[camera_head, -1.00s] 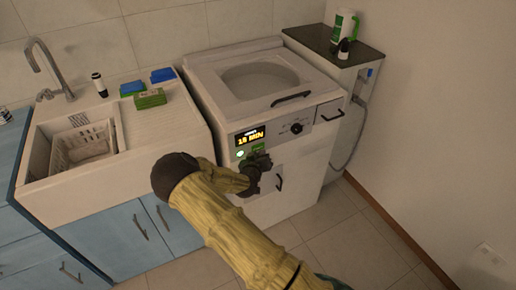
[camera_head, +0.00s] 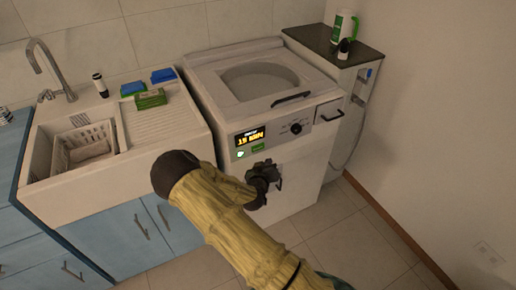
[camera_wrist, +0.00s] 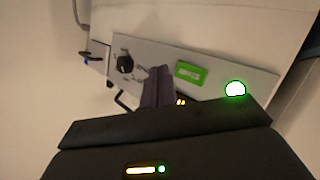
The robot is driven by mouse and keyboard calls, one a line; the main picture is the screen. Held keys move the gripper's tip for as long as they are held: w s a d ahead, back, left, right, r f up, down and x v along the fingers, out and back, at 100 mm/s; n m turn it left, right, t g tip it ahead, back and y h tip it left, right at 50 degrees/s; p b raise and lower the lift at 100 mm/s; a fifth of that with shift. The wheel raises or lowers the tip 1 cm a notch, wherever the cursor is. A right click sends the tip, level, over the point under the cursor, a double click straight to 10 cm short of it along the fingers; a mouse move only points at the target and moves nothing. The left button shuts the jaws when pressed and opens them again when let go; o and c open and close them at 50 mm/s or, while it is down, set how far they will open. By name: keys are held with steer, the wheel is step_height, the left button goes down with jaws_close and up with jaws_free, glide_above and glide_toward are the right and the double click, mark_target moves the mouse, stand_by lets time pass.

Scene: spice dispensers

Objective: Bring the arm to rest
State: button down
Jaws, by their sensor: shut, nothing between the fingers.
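My arm, in a yellow sleeve-like cover, reaches up from the bottom of the head view. My gripper (camera_head: 276,176) is dark and is in front of the washing machine (camera_head: 297,155), below its control panel. In the wrist view, its fingers (camera_wrist: 157,86) are together and hold nothing. Beyond them are a dark knob (camera_wrist: 125,63), a green label (camera_wrist: 191,73) and a lit green-white spot (camera_wrist: 235,89). I cannot tell from these views whether the gripper touches the machine front.
A sink (camera_head: 37,150) with a white basket (camera_head: 84,143) is at the left, above blue cabinets (camera_head: 122,236). Blue and green packs (camera_head: 150,98) lie on the counter. A narrow shelf (camera_head: 318,41) holds a green-and-white bottle (camera_head: 344,24). Tiled floor (camera_head: 350,245) at the right is open.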

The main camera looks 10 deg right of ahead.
stand_by(0.6)
steer(key=s+r+g+y+p, duration=0.6)
steer(key=s+r+g+p, duration=0.4)
steer(key=s+r, duration=1.7)
step_height(320, 180, up, 2)
steer(key=shift+s+r+g+p, duration=0.1)
steer(key=shift+s+g+p, duration=0.15)
steer(key=shift+p, duration=0.55)
